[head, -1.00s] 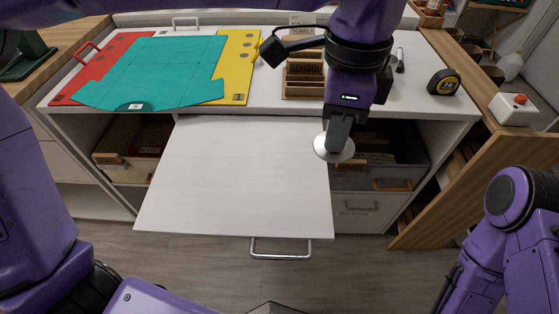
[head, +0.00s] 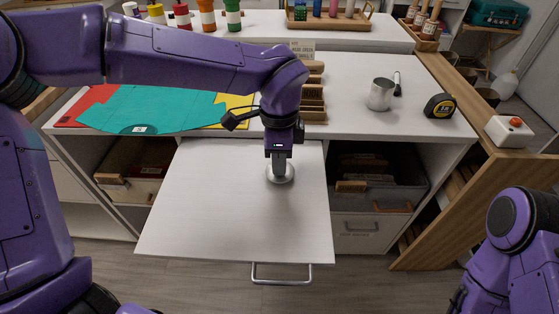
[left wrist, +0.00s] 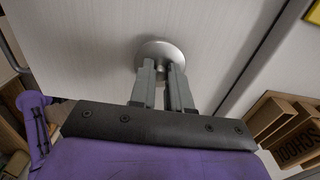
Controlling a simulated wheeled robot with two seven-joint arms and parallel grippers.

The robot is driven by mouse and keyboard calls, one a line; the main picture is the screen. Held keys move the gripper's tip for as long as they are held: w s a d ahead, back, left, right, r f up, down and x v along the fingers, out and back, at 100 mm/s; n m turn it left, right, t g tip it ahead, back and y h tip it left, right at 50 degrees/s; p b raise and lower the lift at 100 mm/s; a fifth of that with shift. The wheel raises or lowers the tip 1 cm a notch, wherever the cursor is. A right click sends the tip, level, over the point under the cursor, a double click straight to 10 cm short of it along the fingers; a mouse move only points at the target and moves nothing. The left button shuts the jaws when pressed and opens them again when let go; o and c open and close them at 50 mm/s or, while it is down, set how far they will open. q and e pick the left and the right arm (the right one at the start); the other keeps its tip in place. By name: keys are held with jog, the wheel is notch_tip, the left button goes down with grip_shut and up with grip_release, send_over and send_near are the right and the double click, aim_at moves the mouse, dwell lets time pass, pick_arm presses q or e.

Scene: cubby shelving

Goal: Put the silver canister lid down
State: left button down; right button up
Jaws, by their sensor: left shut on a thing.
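The silver canister lid (head: 280,174) is a round metal disc with a small knob. My left gripper (head: 278,160) points down and is shut on the lid's knob. In the left wrist view the lid (left wrist: 152,48) lies flat between the fingertips (left wrist: 160,67). It is over the white pull-out board (head: 235,215), towards its right back part. I cannot tell whether it touches the board. An open silver canister (head: 380,95) stands on the white worktop, right of my left gripper. My right arm shows at the lower right, but its gripper is out of view.
The board's metal handle (head: 281,274) is at its front edge. The rest of the board is clear. A tape measure (head: 440,106) and a red-button box (head: 510,131) are at the right. Teal (head: 150,108) and yellow (head: 233,104) sheets lie behind the board. A grey bin (head: 375,170) stands below the worktop.

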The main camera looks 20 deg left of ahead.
pick_arm(q)
jog(key=shift+f, duration=0.45)
jog(key=shift+f, duration=0.2)
jog(key=c, duration=1.1)
grip_release()
notch_tip(320, 180, up, 12)
jog(key=shift+r+p, duration=0.25)
jog(key=shift+p, duration=0.2)
